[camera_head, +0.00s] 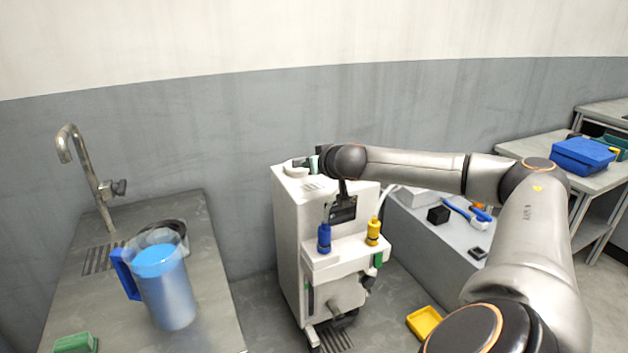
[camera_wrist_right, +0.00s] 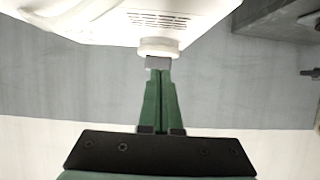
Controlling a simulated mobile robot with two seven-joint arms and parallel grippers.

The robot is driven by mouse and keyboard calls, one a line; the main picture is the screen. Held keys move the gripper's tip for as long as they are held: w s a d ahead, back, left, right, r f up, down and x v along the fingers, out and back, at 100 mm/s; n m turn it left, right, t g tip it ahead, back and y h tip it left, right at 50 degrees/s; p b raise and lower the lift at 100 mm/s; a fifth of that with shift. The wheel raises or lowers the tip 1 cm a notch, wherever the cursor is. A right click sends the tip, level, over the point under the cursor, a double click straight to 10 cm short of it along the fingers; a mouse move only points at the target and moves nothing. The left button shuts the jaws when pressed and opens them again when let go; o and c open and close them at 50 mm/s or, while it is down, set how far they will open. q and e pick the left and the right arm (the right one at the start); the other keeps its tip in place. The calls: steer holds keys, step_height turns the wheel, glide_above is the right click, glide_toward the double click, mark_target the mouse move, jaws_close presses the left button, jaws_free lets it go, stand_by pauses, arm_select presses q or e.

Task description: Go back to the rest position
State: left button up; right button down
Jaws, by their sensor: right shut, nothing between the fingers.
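My right arm reaches in from the right in the head view, and its gripper (camera_head: 312,164) is at the top of the white machine (camera_head: 290,240). In the right wrist view the green fingers of the right gripper (camera_wrist_right: 159,76) are closed together and hold nothing. Their tips are close to a grey block under a round white cap (camera_wrist_right: 160,46) on the machine. I cannot tell whether they touch it. My left gripper is not in view.
A counter (camera_head: 205,300) on the left carries a tap (camera_head: 95,180) and a blue-handled jug (camera_head: 165,290). A blue bottle (camera_head: 324,240) and a yellow bottle (camera_head: 373,232) stand on the machine's front shelf. A blue box (camera_head: 582,155) sits on the right table.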

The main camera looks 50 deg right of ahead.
steer(key=shift+s+a+f+b, duration=0.5)
steer(key=shift+s+f+b, duration=0.05)
steer(key=shift+s+f, duration=0.35)
steer(key=shift+s+a+f, duration=0.2)
steer(key=shift+s, duration=0.1)
